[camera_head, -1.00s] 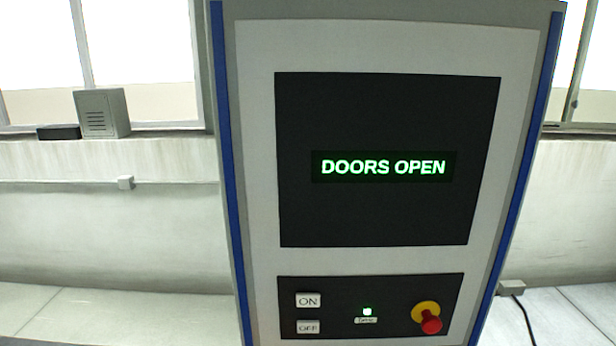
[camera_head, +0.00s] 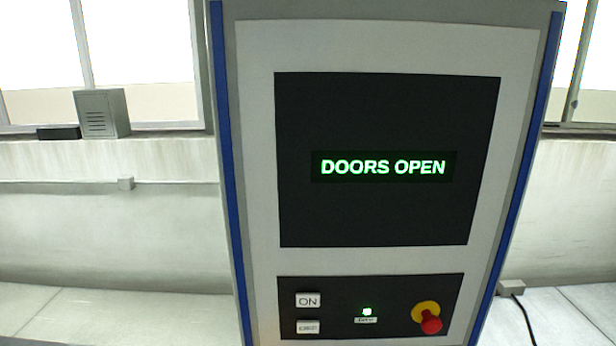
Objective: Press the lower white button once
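The lower white button (camera_head: 308,327) sits near the bottom left of the black control strip; its label is too blurred to read now. The upper white button (camera_head: 308,300), marked ON, is directly above it. Both are on the front of a grey cabinet with blue edges (camera_head: 257,200). The black screen (camera_head: 390,110) above reads DOORS OPEN in green. Neither of my grippers shows in the head view.
A red emergency knob on a yellow ring (camera_head: 431,322) sticks out at the strip's right. A small lit green lamp (camera_head: 367,311) is between it and the buttons. A grey box (camera_head: 102,113) stands on the window sill at left. A black cable (camera_head: 524,318) runs down at right.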

